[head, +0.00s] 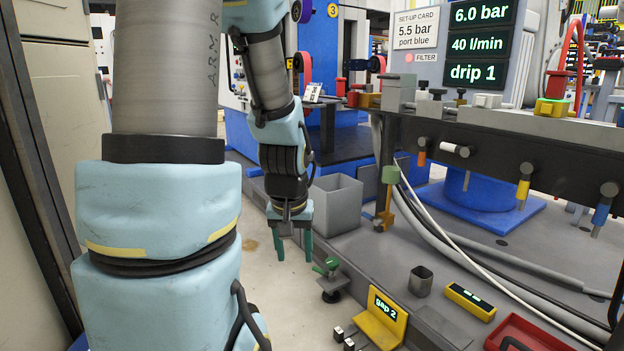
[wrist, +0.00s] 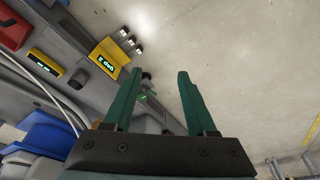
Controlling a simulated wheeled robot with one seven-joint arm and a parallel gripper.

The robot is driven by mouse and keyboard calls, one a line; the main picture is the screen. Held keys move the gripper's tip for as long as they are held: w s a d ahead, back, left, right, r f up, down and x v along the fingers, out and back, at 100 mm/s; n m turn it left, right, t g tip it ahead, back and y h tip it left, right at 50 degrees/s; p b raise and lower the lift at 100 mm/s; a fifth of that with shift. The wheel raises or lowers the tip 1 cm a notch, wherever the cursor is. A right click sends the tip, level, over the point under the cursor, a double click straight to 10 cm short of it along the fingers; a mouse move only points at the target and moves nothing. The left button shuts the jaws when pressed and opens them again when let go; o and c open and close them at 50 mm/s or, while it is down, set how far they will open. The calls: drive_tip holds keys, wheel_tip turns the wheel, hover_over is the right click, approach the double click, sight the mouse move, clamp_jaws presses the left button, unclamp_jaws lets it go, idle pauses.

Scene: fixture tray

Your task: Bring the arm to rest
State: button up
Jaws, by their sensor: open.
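My gripper (head: 293,246) hangs at the end of my arm, pointing down, left of the fixture bench. Its two green fingers are apart with nothing between them. In the wrist view my gripper (wrist: 157,90) also shows open and empty, with bare floor beyond the right finger. My arm is bent and held out in front of the robot, clear of the bench.
A grey open bin (head: 337,204) stands close right of my gripper. A yellow "gap 2" display (head: 382,318), a grey cup (head: 420,281), a yellow level (head: 469,302) and a red tray (head: 530,335) lie along the bench. Bare floor (head: 262,275) is free to the left.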

drive_tip(key=s+a+r+g, duration=0.1)
drive_tip(key=s+a+r, duration=0.15)
drive_tip(key=s, duration=0.25)
wheel_tip(320, 180, up, 35)
drive_tip(key=p, duration=3.6)
drive_tip(key=shift+w+a, duration=0.3)
